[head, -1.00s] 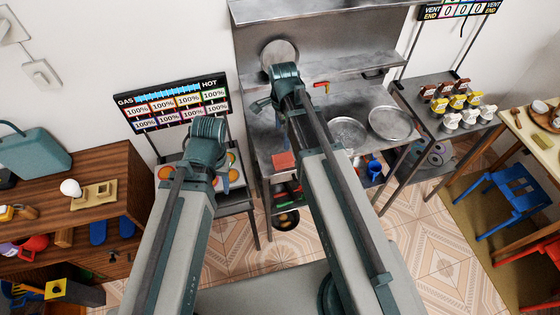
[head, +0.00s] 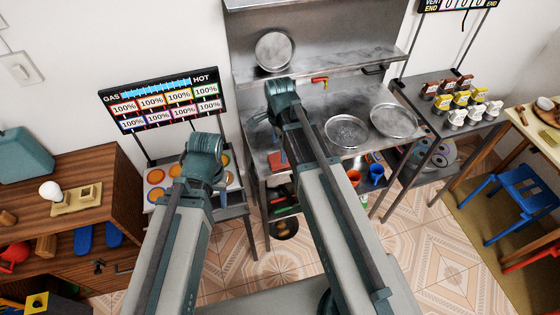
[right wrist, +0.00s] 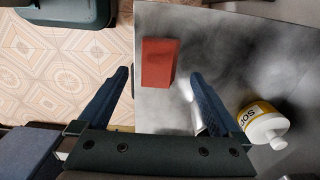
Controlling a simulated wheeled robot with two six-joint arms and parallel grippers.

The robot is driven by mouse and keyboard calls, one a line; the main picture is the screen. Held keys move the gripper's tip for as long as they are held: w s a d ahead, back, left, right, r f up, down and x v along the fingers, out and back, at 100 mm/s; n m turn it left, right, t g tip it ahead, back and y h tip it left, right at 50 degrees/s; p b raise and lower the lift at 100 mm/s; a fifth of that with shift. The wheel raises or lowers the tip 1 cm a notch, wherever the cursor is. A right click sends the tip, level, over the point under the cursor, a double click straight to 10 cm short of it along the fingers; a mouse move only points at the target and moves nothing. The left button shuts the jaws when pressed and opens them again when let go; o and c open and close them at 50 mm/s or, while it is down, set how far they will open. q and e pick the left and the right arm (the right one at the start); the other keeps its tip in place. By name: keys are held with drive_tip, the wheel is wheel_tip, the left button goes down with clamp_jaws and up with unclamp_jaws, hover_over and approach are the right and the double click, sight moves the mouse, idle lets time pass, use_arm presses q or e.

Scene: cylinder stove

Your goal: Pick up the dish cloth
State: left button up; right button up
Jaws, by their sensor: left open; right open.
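A flat red rectangle (head: 277,160), which I take to be the dish cloth, lies on the left end of the metal counter. My right arm partly covers it in the head view. In the right wrist view the red rectangle (right wrist: 158,62) lies ahead between the open fingers of my right gripper (right wrist: 159,74); contact cannot be made out. My right gripper (head: 279,132) is above the counter's left end in the head view. My left gripper (head: 204,163) is left of the counter, by the orange-topped stand; its fingers are mostly hidden.
A yellow-labelled soap bottle (right wrist: 262,122) is right of the red rectangle. Two round metal basins (head: 346,131) are set farther right in the counter (head: 312,112). A round plate (head: 274,51) leans at the back. The gas display stand (head: 165,102) is near my left arm.

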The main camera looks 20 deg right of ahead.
sight(279, 157)
wheel_tip(279, 157, down, 5)
drive_tip(key=b, duration=0.5)
drive_tip(key=shift+f, duration=0.1)
drive_tip(key=c, duration=1.4)
drive_tip(key=shift+r+p, duration=0.25)
drive_tip(key=shift+p, duration=0.1)
